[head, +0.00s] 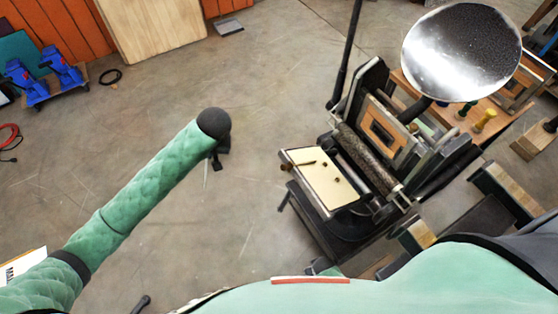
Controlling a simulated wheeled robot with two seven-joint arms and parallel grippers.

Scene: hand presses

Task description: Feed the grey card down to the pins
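The hand press stands right of centre, with a cream tympan board (325,185) tilted toward me. Several small brass-coloured pins or gauges and a dark bar sit on the board. My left arm reaches in from the left, and its dark gripper (218,160) is mostly hidden behind the wrist, over bare floor left of the press. A thin pale sliver (206,174) hangs just below this gripper; it may be the grey card seen edge-on, but I cannot tell. The gripper is well apart from the board. My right gripper is not in view.
The press's round shiny ink disc (462,50) rises at the upper right, with a roller (362,158) below it. A wooden bench with tools (484,120) stands behind. Open floor lies between arm and press.

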